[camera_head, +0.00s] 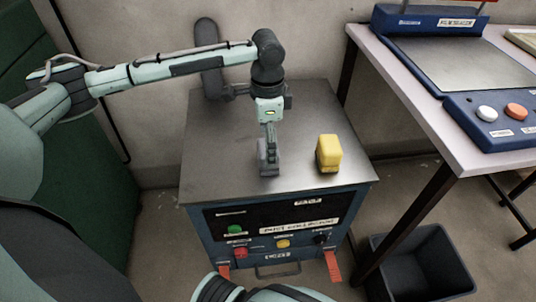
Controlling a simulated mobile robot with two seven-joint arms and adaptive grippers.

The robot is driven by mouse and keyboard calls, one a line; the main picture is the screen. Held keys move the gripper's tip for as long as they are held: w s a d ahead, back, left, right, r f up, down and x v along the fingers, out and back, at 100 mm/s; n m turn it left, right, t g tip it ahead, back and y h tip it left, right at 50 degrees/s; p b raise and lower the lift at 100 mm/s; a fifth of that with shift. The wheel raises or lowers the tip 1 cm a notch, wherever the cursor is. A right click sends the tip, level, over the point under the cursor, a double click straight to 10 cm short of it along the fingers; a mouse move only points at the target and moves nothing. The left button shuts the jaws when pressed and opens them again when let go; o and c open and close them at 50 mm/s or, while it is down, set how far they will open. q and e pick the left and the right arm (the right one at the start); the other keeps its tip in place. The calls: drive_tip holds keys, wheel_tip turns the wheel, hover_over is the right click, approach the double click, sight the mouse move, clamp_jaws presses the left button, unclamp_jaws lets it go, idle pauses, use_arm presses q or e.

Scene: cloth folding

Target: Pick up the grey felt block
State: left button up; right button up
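The grey felt block (264,168) appears as a small grey shape on the metal top of the blue cabinet, left of the yellow block. My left gripper (269,150) points straight down onto it, with its dark fingers at the block's upper part. The fingers overlap the block in this view and are seen nearly edge-on, so I cannot tell whether they are closed on it. The block looks low, at or close to the metal surface. Part of it is hidden by the fingers. My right arm shows only at the bottom edge; its gripper is out of view.
A yellow block (328,153) stands to the right of my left gripper. The blue cabinet (205,180) has bare metal around both blocks. A pale table (410,98) with a blue device (490,110) stands at the right, above a dark bin (422,265). A wall is behind.

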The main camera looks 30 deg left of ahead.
use_arm(q)
wheel_tip(320, 180, down, 2)
drive_tip(key=shift+f, duration=0.1)
use_arm(e)
drive_tip(key=shift+r, duration=0.2)
use_arm(q)
drive_tip(key=c, duration=1.2)
drive_tip(key=shift+r, duration=0.25)
drive_tip(key=shift+c, duration=0.2)
drive_tip(key=shift+r, duration=0.3)
wheel_tip(320, 180, up, 4)
drive_tip(key=shift+s+a+f, duration=0.1)
drive_tip(key=shift+f, duration=0.1)
drive_tip(key=s+a+r, duration=0.2)
drive_tip(key=s+r, duration=0.4)
drive_tip(key=s, duration=0.5)
drive_tip(key=shift+a+r+p, duration=0.2)
drive_tip(key=shift+r+p, duration=0.05)
drive_tip(key=shift+p, duration=0.2)
use_arm(e)
drive_tip(key=shift+s+f, duration=0.2)
drive_tip(key=shift+f, duration=1)
